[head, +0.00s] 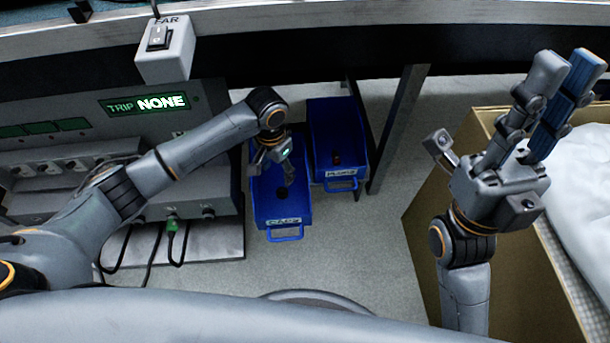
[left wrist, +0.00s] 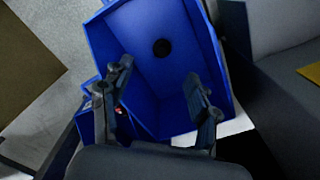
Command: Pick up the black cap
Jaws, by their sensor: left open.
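The black cap (left wrist: 161,47) lies on the floor of a blue bin (left wrist: 138,20), small and round in the left wrist view. In the head view the cap (head: 282,194) shows as a dark spot in the blue bin labelled CAPS (head: 265,210). My left gripper (left wrist: 158,72) is open and empty, with its fingers spread over the bin and the cap beyond the tips, between their lines. In the head view my left gripper (head: 280,165) hangs above the back part of this bin. My right gripper (head: 566,70) is raised at the right, fingers upward, holding nothing visible.
A second blue bin (head: 333,125) with a small dark item stands close on the right. A grey panel with a TRIP NONE display (head: 148,104) is on the left. A table leg (head: 397,130) and an open cardboard box (head: 425,215) are to the right.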

